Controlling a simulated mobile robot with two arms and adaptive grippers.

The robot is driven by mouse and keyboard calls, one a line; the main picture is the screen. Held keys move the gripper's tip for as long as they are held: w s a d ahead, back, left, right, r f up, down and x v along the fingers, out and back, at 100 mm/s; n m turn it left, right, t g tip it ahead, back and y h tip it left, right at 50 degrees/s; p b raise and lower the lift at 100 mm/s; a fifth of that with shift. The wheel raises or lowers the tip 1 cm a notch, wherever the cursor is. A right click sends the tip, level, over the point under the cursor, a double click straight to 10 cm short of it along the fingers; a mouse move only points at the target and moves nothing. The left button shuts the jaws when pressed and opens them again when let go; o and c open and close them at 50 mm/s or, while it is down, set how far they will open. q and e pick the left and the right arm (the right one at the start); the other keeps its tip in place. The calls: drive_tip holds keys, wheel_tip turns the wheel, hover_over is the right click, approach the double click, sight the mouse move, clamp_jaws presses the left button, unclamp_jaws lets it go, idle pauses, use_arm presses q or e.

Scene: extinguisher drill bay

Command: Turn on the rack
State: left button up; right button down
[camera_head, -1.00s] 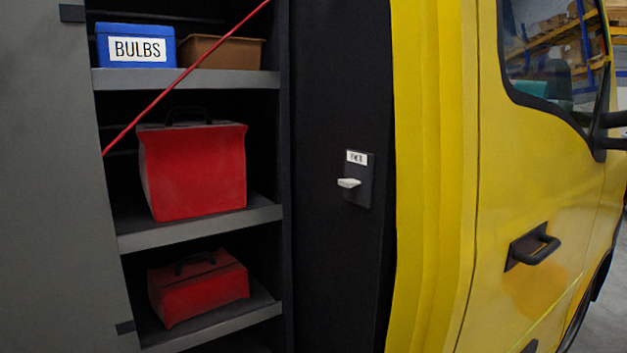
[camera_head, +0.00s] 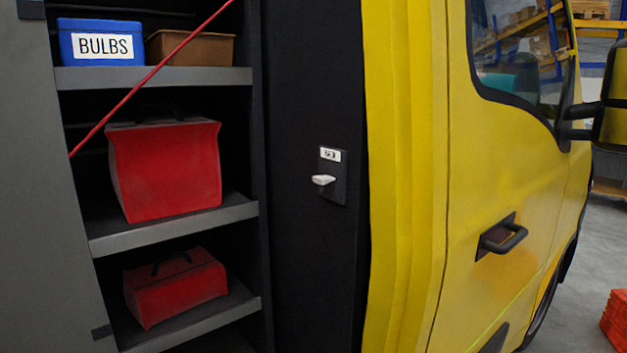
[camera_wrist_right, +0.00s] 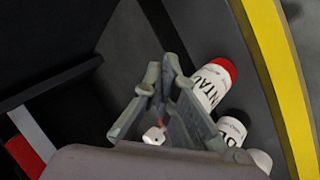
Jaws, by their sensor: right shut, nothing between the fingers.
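A dark panel with a white knob-like switch (camera_head: 323,180) is on the black upright between the open shelf bay and the yellow bodywork. A small white label (camera_head: 330,155) sits above the knob; its text is too small to read. The knob sticks out towards the left. My right gripper (camera_wrist_right: 167,75) shows in the right wrist view with its fingers together and empty. A small white object (camera_wrist_right: 154,135) shows between its finger links; I cannot tell what it is. Neither gripper is in the head view, and nothing touches the knob there.
The shelf bay holds a blue BULBS box (camera_head: 101,42), a brown bin (camera_head: 190,49) and two red cases (camera_head: 165,172) (camera_head: 176,290). A red bar (camera_head: 150,80) slants across it. White bottles (camera_wrist_right: 212,82) stand near my gripper. A door handle (camera_head: 502,238) protrudes on the right.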

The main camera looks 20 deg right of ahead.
drive_tip(key=w+a+r+n+t+h, duration=0.15)
drive_tip(key=w+r, duration=0.25)
drive_tip(key=r, duration=0.7)
drive_tip(key=w+r+n+t, duration=0.1)
drive_tip(key=w+r+t, duration=0.25)
drive_tip(key=r, duration=0.85)
wheel_tip(320, 180, up, 36)
drive_tip(key=s+a+n+t+h+p, duration=0.1)
drive_tip(key=n+t+h, duration=0.2)
drive_tip(key=t+h, duration=0.2)
drive_tip(key=shift+s+a+f+t, duration=0.2)
drive_tip(key=shift+s+t, duration=0.1)
drive_tip(key=shift+t, duration=0.5)
drive_tip(key=p, duration=0.3)
approach(326, 180)
drive_tip(key=w+a+r, duration=0.2)
drive_tip(key=w+a, duration=0.2)
drive_tip(key=d, duration=0.1)
drive_tip(key=w+d+r+p, duration=0.1)
drive_tip(key=d+p, duration=0.1)
drive_tip(key=d, duration=0.1)
drive_tip(key=shift+w+r, duration=0.25)
drive_tip(key=shift+w, duration=0.15)
